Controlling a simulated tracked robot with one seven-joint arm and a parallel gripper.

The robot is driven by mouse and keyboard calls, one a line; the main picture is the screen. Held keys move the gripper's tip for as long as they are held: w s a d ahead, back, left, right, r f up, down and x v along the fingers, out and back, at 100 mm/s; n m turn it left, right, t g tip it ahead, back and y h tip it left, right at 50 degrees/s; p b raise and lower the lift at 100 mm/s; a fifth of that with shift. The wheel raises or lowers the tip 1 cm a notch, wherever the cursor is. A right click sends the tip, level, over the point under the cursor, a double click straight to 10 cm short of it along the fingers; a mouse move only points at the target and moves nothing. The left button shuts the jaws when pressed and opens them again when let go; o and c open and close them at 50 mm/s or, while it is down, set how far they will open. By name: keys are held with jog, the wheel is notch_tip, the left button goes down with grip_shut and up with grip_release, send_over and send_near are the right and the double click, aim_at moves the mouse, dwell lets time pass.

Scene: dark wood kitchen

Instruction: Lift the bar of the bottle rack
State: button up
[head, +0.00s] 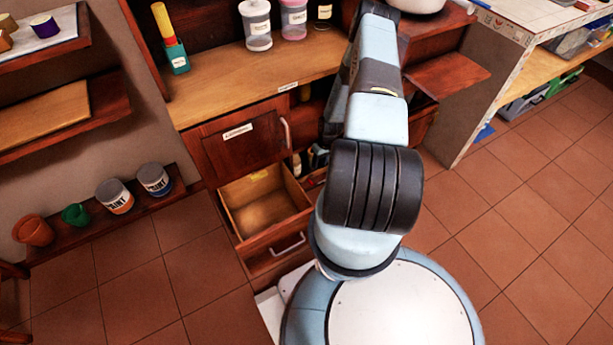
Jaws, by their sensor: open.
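Several small bottles (318,156) show in the low opening of the dark wood cabinet, just left of my arm. They may belong to the bottle rack, but my arm covers much of that area and I cannot make out the bar. My arm rises from my base through the middle of the head view and reaches up over the counter. My gripper cannot be made out; the far end of my arm is at the top edge.
An open, empty drawer (262,205) sticks out below a closed drawer front (240,143). Jars (257,27) stand on the wooden counter (232,82). Paint cans (114,195) sit on a low shelf at left. Tiled floor (530,225) at right is clear.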

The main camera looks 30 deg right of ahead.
jog(key=a+f, duration=0.1)
jog(key=f, duration=0.3)
jog(key=a+f, duration=0.1)
jog(key=f, duration=0.4)
jog(key=a+f, duration=0.1)
jog(key=f, duration=0.3)
jog(key=shift+w+f, duration=0.25)
jog(key=shift+w, duration=0.1)
grip_shut()
dwell(0.4)
